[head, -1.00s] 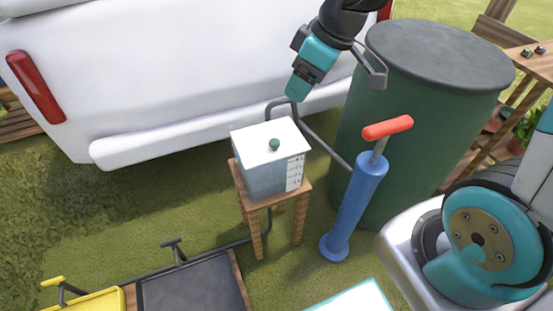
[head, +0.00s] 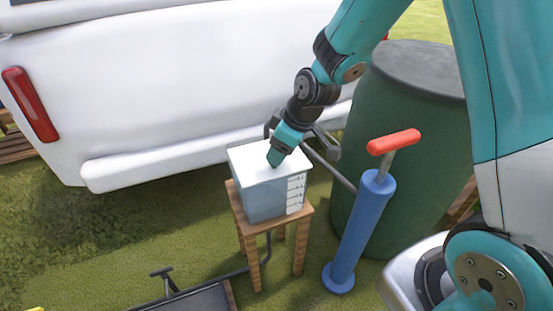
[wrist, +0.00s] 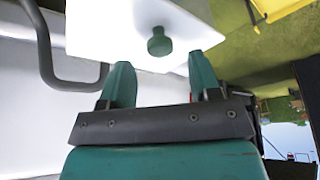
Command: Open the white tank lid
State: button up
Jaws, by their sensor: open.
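The tank (head: 265,204) is a translucent grey-blue box on a small wooden stool. Its flat white lid (head: 246,157) is on top and looks closed. In the wrist view the lid (wrist: 100,30) carries a round green knob (wrist: 159,42). The knob is hidden behind my gripper in the head view. My gripper (head: 275,160) is over the lid's middle, pointing down. In the wrist view its two teal fingers (wrist: 160,82) are apart with nothing between them, and the knob lies just beyond the gap between the fingertips.
A blue pump (head: 357,230) with a red handle (head: 394,142) stands right of the stool (head: 254,232). Behind it is a large green barrel (head: 400,125). A white vehicle (head: 180,80) fills the back. A grey pipe (wrist: 58,65) runs beside the tank.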

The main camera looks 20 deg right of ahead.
jog(key=shift+x, duration=1.5)
jog(key=shift+c, duration=0.2)
